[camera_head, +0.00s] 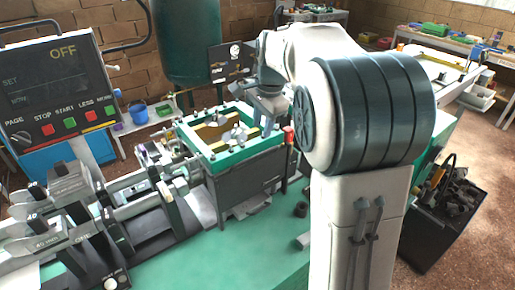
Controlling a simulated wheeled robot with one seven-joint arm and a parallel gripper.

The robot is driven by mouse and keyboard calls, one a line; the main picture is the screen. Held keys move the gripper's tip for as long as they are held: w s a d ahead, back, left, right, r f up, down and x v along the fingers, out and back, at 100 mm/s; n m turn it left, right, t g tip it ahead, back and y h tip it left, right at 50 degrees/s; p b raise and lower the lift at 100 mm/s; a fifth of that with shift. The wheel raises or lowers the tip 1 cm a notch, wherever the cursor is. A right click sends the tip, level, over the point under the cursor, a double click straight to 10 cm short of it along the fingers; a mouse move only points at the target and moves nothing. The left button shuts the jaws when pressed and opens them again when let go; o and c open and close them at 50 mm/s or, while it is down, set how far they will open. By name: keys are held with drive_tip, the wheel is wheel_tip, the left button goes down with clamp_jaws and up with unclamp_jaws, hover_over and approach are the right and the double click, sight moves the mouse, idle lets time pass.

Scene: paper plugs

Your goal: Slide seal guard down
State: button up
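A dark box-shaped station (250,184) stands on the green table, with a green square frame (212,165) around its top. Inside the frame are yellowish plates and metal fittings, with small posts around the rim. I cannot tell for sure which part is the seal guard. My gripper (267,112) points down over the frame's back right part. Its fingertips are small and dark, and whether they touch anything is unclear. My arm comes in from the right and hides what lies behind it.
A control panel (60,85) reading OFF stands at the left. A rail machine with clamps (120,215) runs along the table's left side. A small dark cylinder (301,209) lies right of the station. The green table top (215,262) is clear in front.

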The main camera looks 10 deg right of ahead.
sight(257, 155)
drive_tip(key=f, duration=0.3)
drive_tip(key=w+f, duration=0.1)
drive_tip(key=f, duration=0.3)
drive_tip(key=w+f+p, duration=0.1)
drive_tip(key=f, duration=0.2)
drive_tip(key=shift+a+f, duration=0.25)
drive_tip(key=shift+a, duration=0.15)
clamp_jaws()
